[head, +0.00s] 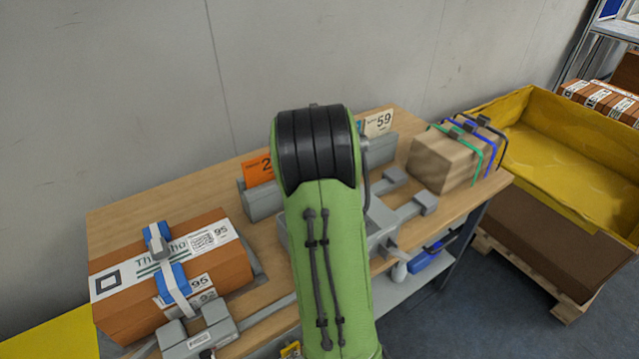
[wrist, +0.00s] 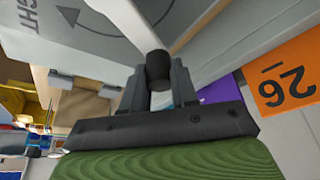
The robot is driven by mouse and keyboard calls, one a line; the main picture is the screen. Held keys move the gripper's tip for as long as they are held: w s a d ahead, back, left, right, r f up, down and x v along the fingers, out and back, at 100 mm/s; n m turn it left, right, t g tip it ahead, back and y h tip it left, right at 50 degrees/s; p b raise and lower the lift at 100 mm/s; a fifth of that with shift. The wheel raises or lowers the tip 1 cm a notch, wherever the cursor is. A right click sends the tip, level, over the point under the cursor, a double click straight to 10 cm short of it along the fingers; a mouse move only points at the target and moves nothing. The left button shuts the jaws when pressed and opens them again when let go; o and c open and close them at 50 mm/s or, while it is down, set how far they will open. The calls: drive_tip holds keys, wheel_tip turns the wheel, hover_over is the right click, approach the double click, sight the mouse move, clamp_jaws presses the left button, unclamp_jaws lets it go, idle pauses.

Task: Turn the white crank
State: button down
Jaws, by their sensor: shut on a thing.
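In the wrist view, the white crank (wrist: 124,20) is a flat white bar running from the top edge down to a dark knob (wrist: 159,66). My gripper (wrist: 160,88) is shut on this knob, with one grey finger on each side of it. The crank sits in front of a grey panel (wrist: 60,28) with a curved arrow and partly visible lettering. In the head view, my green arm covers the middle of the bench and hides my gripper and the crank.
In the head view, a brown parcel (head: 205,255) with blue-and-white straps lies on the wooden bench (head: 130,208) at left. An orange number card (head: 258,170) stands behind my arm. A yellow bin (head: 555,150) is beyond the bench.

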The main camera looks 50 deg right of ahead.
drive_tip(key=shift+s+d+m, duration=0.15)
drive_tip(key=shift+d+m, duration=0.05)
drive_tip(key=shift+m, duration=0.2)
drive_tip(key=c, duration=0.9)
unclamp_jaws()
drive_tip(key=shift+o, duration=0.2)
drive_tip(key=p+v, duration=0.3)
drive_tip(key=v, duration=1.2)
drive_tip(key=shift+a+r, duration=0.2)
drive_tip(key=shift+r, duration=0.2)
